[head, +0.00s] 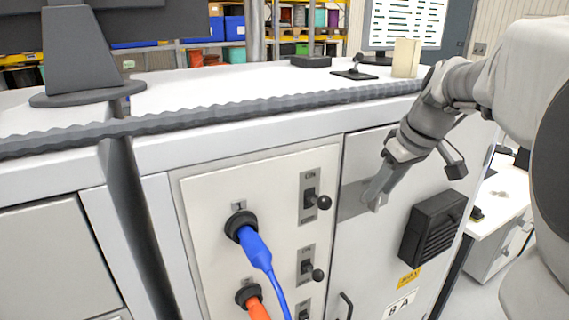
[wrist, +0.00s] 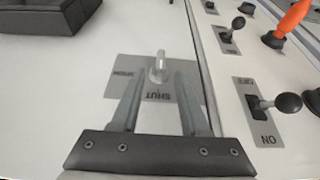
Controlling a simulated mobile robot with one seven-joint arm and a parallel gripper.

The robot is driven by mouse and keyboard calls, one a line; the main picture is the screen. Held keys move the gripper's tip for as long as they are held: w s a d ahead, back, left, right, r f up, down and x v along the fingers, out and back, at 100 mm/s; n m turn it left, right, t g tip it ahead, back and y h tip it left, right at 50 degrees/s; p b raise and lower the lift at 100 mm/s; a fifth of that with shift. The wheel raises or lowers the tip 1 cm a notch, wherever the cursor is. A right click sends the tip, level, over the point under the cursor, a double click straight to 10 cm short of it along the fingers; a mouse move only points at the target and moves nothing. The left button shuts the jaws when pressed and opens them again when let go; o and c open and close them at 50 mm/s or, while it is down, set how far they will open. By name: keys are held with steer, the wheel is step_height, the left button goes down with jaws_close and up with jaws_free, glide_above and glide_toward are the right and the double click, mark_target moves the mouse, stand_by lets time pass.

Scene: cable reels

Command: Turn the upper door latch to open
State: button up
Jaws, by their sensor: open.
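The upper door latch (wrist: 159,67) is a small silver lever on a grey plate (wrist: 142,64) marked SHUT and OPEN, seen upside down in the wrist view. In the head view the plate (head: 350,199) is on the right-hand cabinet door, partly covered by my gripper (head: 374,200). In the wrist view my gripper (wrist: 159,82) is open, its two fingers pointing at the plate. The lever shows between the fingertips, with a gap on each side. I cannot tell whether the fingers reach around it in depth.
Left of the door is a panel with black ball-ended ON switches (head: 311,199) and blue (head: 258,252) and orange (head: 256,309) plugs. A black vented box (head: 432,229) juts from the door at lower right. A door handle (head: 345,304) is below.

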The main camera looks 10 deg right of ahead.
mark_target(378, 195)
steer(key=shift+x, duration=1.9)
jaws_close()
